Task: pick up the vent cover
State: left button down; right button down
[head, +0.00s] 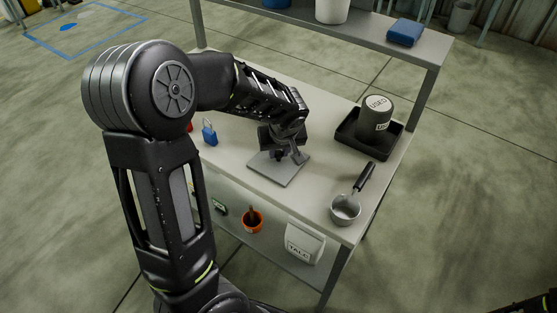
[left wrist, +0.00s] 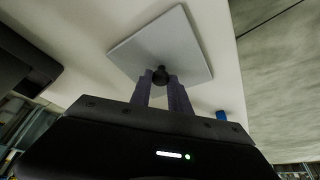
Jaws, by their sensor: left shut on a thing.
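The vent cover is a flat grey square plate (head: 279,170) with a small dark knob, at the middle of the bench top in the head view. In the left wrist view the plate (left wrist: 165,45) shows beyond the fingers, with its black knob (left wrist: 161,75) between the fingertips. My left gripper (head: 281,156) is above the plate and shut on the knob; it also shows in the left wrist view (left wrist: 162,80). I cannot tell whether the plate is touching the bench or slightly above it. My right gripper is not in view.
The lower shelf holds an orange pot (head: 252,222) and a white TALC bag (head: 304,243).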

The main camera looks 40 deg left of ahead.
aim_at(279, 154)
pick_arm(q)
notch_tip(279, 154, up, 10)
dwell(0.7)
dwell(0.4)
